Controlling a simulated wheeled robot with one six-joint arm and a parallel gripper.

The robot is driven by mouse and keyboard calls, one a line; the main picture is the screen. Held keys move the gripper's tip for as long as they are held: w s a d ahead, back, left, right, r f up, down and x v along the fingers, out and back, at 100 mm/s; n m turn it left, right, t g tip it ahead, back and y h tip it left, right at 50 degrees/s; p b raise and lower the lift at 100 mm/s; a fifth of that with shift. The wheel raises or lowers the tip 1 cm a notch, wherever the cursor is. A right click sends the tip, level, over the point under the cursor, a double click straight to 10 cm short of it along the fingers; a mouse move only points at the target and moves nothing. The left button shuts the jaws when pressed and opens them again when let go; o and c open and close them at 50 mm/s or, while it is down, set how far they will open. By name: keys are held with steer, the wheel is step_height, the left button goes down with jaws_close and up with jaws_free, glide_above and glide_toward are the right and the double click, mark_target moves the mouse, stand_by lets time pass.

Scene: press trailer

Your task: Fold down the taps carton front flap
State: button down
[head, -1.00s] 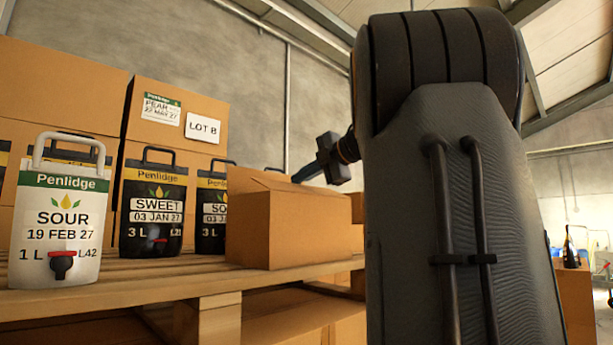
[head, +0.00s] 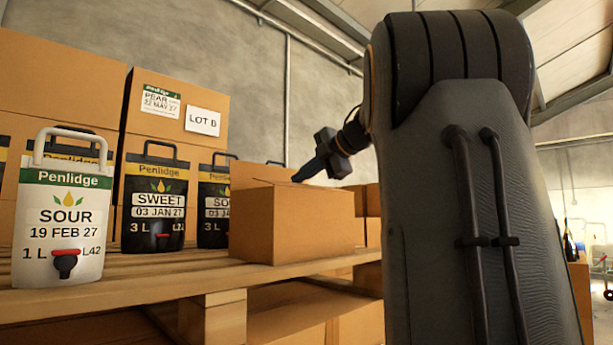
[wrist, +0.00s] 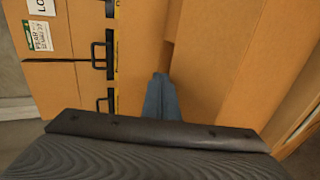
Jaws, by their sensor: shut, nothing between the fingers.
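The taps carton (head: 300,225) is a plain brown box on the wooden pallet, right of the drink pouches. One flap (head: 256,174) stands up at its far left side. Its near top edge looks level, with no front flap clearly standing above it. My gripper (head: 297,179) is shut and empty, its tips pointing down-left at the carton's top, close to or touching it. In the wrist view my shut blue-grey fingers (wrist: 160,78) lie over brown cardboard panels (wrist: 215,65). I cannot tell which panel is the front flap. The carton's inside is hidden.
A white SOUR pouch (head: 62,225) and a black SWEET pouch (head: 153,205) stand left of the carton, with another black pouch (head: 214,207) close beside it. Large stacked boxes (head: 60,85) rise behind. The wooden pallet (head: 130,268) has bare boards in front.

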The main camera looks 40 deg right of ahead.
steer(key=shift+w+f, duration=0.15)
steer(key=shift+f, duration=0.1)
stand_by(2.2)
steer(key=shift+r, duration=0.9)
